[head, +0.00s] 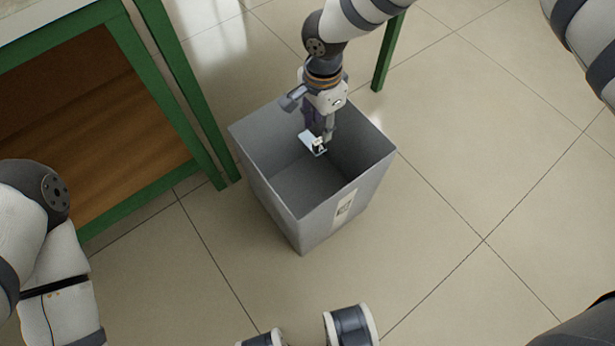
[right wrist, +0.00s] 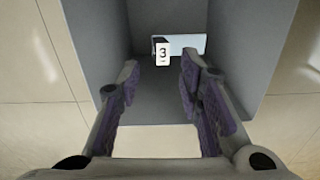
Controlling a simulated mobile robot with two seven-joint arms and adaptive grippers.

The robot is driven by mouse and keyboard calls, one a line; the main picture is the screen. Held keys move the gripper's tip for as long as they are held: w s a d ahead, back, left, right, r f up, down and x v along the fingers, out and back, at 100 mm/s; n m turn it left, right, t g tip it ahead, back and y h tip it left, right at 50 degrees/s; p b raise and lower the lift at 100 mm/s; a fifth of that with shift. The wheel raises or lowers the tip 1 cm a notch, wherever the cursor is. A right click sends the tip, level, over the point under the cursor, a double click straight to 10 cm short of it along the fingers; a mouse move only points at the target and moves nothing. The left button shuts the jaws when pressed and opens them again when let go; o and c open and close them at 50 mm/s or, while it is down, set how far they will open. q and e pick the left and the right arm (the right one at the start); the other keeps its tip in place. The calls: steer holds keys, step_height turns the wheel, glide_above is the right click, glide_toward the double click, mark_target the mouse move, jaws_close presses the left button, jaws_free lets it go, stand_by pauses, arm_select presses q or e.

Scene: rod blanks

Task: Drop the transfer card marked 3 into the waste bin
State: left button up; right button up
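The waste bin (head: 277,210) is a tall grey open box on the floor, with a label on its front side. Its grey wall also shows in the right wrist view (right wrist: 245,60). My right gripper (head: 319,132) is over the bin's opening, pointing down; in the right wrist view its fingers (right wrist: 158,68) are spread apart with nothing between the purple pads. The transfer card (head: 313,143), pale blue with a white tag marked 3 (right wrist: 163,52), shows just beyond the fingertips, within the bin's outline. I cannot tell whether it touches the right finger.
A green-framed table (head: 178,85) with a brown wooden lower shelf stands left of the bin, close to it. Another green leg (head: 387,55) stands behind the bin. The tiled floor (head: 470,150) to the right is clear.

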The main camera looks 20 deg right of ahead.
step_height(320, 180, up, 12)
stand_by(0.6)
